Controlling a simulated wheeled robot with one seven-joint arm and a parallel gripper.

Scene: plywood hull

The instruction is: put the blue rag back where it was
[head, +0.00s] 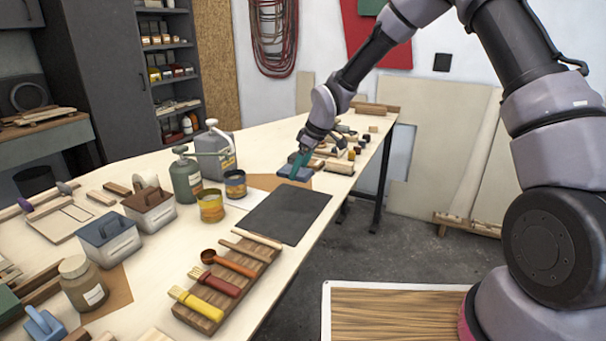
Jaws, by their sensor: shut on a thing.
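The blue rag (295,173) shows in the head view as a small, flat, dark blue patch at the right part of the long bench, just behind the dark grey mat. My gripper (299,163) reaches down from the upper right, with its teal fingers at the rag. It is shut on the rag. The fingertips are small here, and I cannot tell whether the rag touches the bench top or hangs just above it.
The dark mat (287,215) in front is bare. Several small blocks and tools lie behind my gripper. A wooden board (228,286) holds brushes and a scoop nearer me.

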